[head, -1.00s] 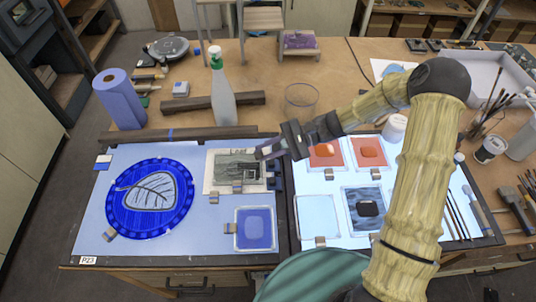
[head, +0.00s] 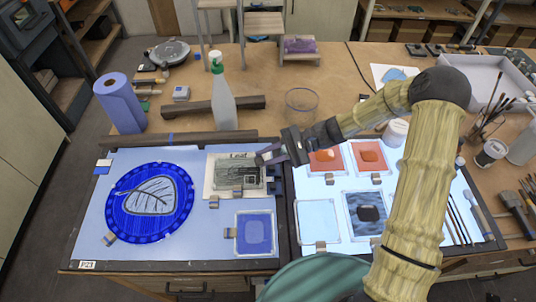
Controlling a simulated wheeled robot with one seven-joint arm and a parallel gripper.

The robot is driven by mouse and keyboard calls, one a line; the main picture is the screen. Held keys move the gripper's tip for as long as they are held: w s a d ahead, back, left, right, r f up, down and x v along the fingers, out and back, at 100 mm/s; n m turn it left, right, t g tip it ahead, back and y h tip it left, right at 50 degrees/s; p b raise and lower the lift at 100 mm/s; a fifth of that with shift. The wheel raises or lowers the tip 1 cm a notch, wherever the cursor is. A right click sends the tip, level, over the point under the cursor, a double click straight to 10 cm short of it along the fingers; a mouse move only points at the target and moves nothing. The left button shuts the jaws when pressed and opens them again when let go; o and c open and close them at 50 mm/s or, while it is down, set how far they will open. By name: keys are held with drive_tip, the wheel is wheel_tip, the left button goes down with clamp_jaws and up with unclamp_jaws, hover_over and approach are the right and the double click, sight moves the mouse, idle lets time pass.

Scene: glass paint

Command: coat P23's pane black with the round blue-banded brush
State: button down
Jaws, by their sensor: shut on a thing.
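A round blue pane (head: 151,202) with a darker blue rim and a grey, dark-veined leaf lies on the left light panel (head: 95,235). A label reading P23 (head: 87,265) is at that panel's front left corner. My gripper (head: 270,154) is to the right of the round pane, over the right edge of a sheet headed "Leaf" (head: 222,190). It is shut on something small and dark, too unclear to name. I cannot make out a blue band there. Whether the held thing touches the sheet cannot be told.
A blue square pane (head: 256,233) lies right of the round one. The right panel holds orange, pale and dark panes (head: 366,214) and brushes (head: 460,215).

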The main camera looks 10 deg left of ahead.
sight(257, 158)
drive_tip(key=shift+f, duration=0.3)
idle(0.4)
drive_tip(key=shift+a, duration=0.1)
drive_tip(key=shift+s+a, duration=0.2)
drive_tip(key=shift+a, duration=0.5)
drive_tip(key=shift+s+a, duration=0.15)
drive_tip(key=shift+a, duration=0.55)
drive_tip(key=shift+s+a, duration=0.2)
drive_tip(key=shift+a, duration=0.55)
drive_tip(key=shift+s+a, duration=0.15)
drive_tip(key=shift+a, duration=0.6)
drive_tip(key=shift+a+b, duration=0.1)
drive_tip(key=shift+b, duration=0.2)
drive_tip(key=shift+s+a, duration=0.2)
drive_tip(key=shift+a, duration=0.5)
drive_tip(key=shift+s+a, duration=0.2)
drive_tip(key=shift+a, duration=0.45)
